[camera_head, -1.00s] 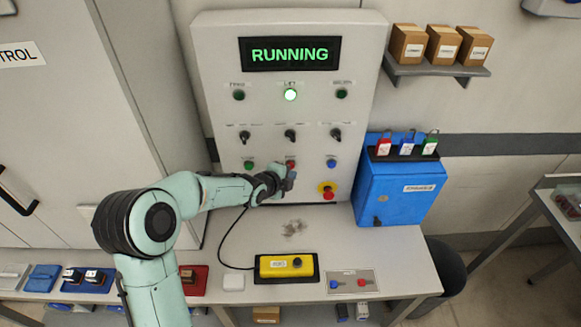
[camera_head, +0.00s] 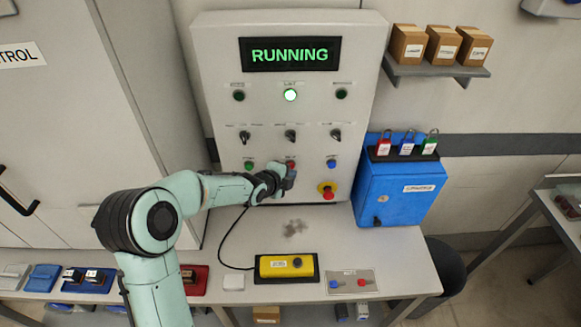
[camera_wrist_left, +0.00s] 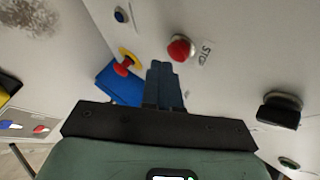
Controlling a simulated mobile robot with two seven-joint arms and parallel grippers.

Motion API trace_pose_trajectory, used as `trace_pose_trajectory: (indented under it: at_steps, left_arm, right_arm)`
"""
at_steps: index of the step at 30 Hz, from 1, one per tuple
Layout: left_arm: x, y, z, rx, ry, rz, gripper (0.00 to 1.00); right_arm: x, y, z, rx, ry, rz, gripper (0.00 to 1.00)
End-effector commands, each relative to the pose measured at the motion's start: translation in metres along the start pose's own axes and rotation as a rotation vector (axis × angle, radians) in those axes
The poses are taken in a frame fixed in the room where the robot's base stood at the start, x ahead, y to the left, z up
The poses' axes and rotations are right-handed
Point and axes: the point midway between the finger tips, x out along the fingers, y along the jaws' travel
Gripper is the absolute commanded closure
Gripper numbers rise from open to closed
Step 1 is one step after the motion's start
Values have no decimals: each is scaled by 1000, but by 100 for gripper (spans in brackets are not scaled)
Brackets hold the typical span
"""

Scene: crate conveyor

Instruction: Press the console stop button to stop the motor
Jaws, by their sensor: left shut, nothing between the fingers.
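The console (camera_head: 222,60) stands upright at the back of the table, and its display (camera_head: 290,54) reads RUNNING in green. The red stop button (camera_head: 291,163) sits in the lower row of the panel, between a green button (camera_head: 249,165) and a blue one (camera_head: 331,163). In the left wrist view the stop button (camera_wrist_left: 181,48) is a red dome beside a STOP label. My left gripper (camera_head: 289,178) is shut and empty, just below the button at the panel. Its fingertips (camera_wrist_left: 160,66) appear close beside the button; I cannot tell whether they touch it. My right gripper is out of view.
A red emergency knob on a yellow base (camera_head: 327,190) is to the right of the gripper. Dark selector switches (camera_head: 291,135) sit above the buttons. A blue lockout box (camera_head: 400,195) stands right of the console. A yellow pendant (camera_head: 286,266) lies on the table front.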

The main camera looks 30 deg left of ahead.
Motion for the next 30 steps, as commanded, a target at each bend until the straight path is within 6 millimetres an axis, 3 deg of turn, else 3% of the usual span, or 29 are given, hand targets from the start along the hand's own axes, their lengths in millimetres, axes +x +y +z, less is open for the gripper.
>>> trace_pose_trajectory:
  at_steps: [30]
  left_arm:
    - [7, -6, 5, 1, 0, 0, 100]
  right_arm:
    - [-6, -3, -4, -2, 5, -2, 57]
